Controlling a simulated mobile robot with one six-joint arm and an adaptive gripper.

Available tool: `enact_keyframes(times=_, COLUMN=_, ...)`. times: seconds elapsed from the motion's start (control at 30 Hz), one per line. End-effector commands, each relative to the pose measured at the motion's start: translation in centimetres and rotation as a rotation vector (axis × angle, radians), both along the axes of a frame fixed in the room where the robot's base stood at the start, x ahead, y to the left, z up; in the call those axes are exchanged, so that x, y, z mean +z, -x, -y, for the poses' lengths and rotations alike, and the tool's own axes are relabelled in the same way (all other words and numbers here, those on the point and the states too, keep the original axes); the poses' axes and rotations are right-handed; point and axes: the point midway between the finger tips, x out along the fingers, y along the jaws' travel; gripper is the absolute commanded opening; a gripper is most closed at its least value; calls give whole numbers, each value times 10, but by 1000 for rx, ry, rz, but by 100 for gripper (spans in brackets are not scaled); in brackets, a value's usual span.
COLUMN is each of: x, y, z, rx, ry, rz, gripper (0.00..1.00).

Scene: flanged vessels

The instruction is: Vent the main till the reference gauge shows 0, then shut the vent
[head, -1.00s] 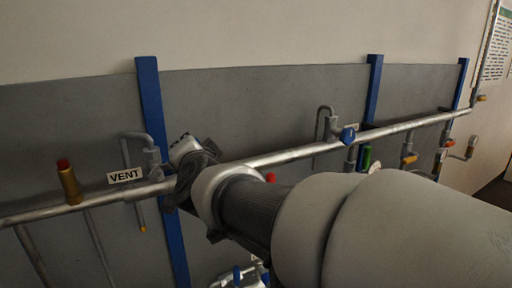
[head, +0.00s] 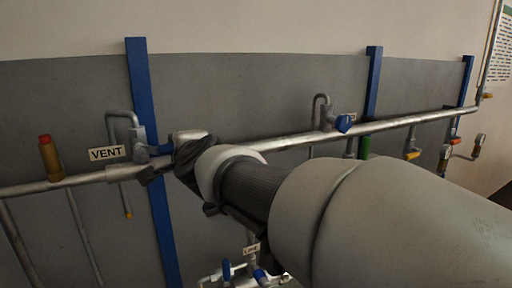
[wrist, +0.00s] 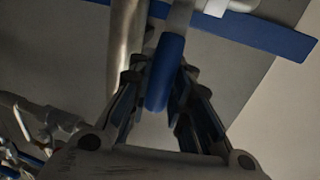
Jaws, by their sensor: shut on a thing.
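The vent valve (head: 139,150) sits on the long pipe beside the VENT label (head: 106,153), with a bent grey tube rising behind it. Its blue handle (head: 161,149) points right, toward my gripper (head: 166,163). In the wrist view the blue handle (wrist: 166,72) lies between the two fingers of my gripper (wrist: 160,88), which is shut on it. In the head view my wrist hides part of the grip. No gauge reading can be made out, and I cannot tell which gauge is the reference.
A brass fitting with a red cap (head: 49,158) stands on the pipe at left. A second blue-handled valve (head: 344,123) is farther right. Blue handles (head: 262,276) show below, near a small label (head: 251,249). Blue posts (head: 153,160) and grey panels back the pipe.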

Motion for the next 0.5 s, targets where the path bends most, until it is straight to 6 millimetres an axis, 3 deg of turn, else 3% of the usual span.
enact_keyframes(times=0.4, x=-5, y=1, z=-1, rx=2, ry=-7, rz=-15, gripper=0)
enact_keyframes(times=0.43, x=-5, y=1, z=-1, rx=2, ry=-7, rz=-15, gripper=19)
enact_keyframes(times=0.5, x=-5, y=1, z=-1, rx=2, ry=-7, rz=-15, gripper=23)
